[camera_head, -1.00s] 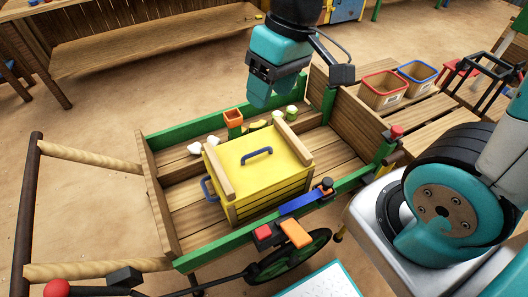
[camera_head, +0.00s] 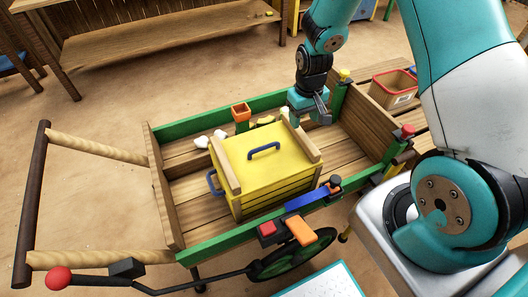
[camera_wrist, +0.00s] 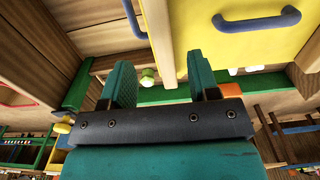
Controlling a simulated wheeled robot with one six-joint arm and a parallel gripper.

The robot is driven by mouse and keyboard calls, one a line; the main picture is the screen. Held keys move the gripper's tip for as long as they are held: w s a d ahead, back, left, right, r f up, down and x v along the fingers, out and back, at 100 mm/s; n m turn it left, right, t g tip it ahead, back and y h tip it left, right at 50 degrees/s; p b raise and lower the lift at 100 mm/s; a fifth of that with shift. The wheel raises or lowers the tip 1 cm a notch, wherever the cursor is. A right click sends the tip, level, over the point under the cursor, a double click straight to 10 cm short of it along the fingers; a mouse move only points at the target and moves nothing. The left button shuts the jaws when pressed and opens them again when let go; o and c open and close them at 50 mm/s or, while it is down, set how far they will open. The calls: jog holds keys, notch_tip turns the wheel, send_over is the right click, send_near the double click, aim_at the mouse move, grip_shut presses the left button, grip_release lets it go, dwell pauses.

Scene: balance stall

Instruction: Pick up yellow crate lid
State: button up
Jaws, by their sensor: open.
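The yellow crate lid (camera_head: 272,153) lies on top of the yellow crate (camera_head: 275,194) inside the wooden cart. The lid has a blue handle (camera_head: 263,150) on top and wooden battens along two sides. In the wrist view, the lid (camera_wrist: 235,45) and its blue handle (camera_wrist: 257,20) show at the upper right. My gripper (camera_wrist: 165,85) is open, with its two teal fingers apart and nothing held between them. In the head view, my gripper (camera_head: 297,108) is just behind and to the right of the lid, near the far batten; its fingertips are partly hidden there.
The cart's green-edged walls (camera_head: 225,243) surround the crate. A red-rimmed bin (camera_head: 394,87) stands at the right. The cart floor right of the crate is bare.

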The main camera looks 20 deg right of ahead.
aim_at(301, 132)
jog(key=shift+w+a+f+p, duration=0.1)
jog(key=shift+f+p, duration=0.2)
jog(key=shift+f, duration=3.1)
jog(key=c, duration=1)
grip_shut()
jog(key=shift+r, duration=0.15)
